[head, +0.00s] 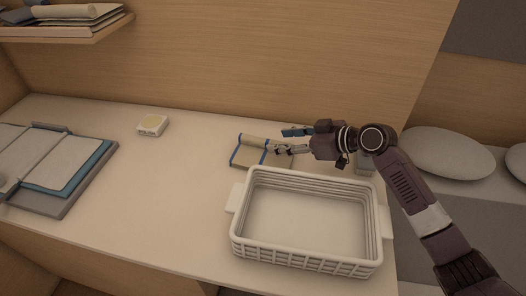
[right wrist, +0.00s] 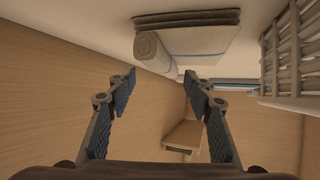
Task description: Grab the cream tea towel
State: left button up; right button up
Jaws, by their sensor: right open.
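The cream tea towel (head: 248,151) has blue edging and lies on the counter behind the white basket, part of it rolled and part flat. My right gripper (head: 281,141) is open, its fingers pointing left at the towel's right part, which they partly hide. In the right wrist view the towel's roll (right wrist: 153,50) and folded layers (right wrist: 200,38) lie just beyond the open fingertips (right wrist: 160,77). Nothing is between the fingers. Whether a fingertip touches the towel I cannot tell. My left gripper is not in view.
An empty white wire basket (head: 236,228) stands in front of the towel, close to my right arm. A small white box (head: 152,125) sits to the left. A grey-blue folder-like stack (head: 75,170) lies at far left. Counter (head: 170,190) between them is clear. A wooden wall rises behind.

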aim_at(271, 141)
jog(key=x, duration=0.3)
jog(key=shift+w+a+f+p, duration=0.1)
jog(key=shift+a+f+p, duration=0.05)
jog(key=shift+a+p, duration=0.15)
jog(key=shift+d, duration=0.1)
grip_shut()
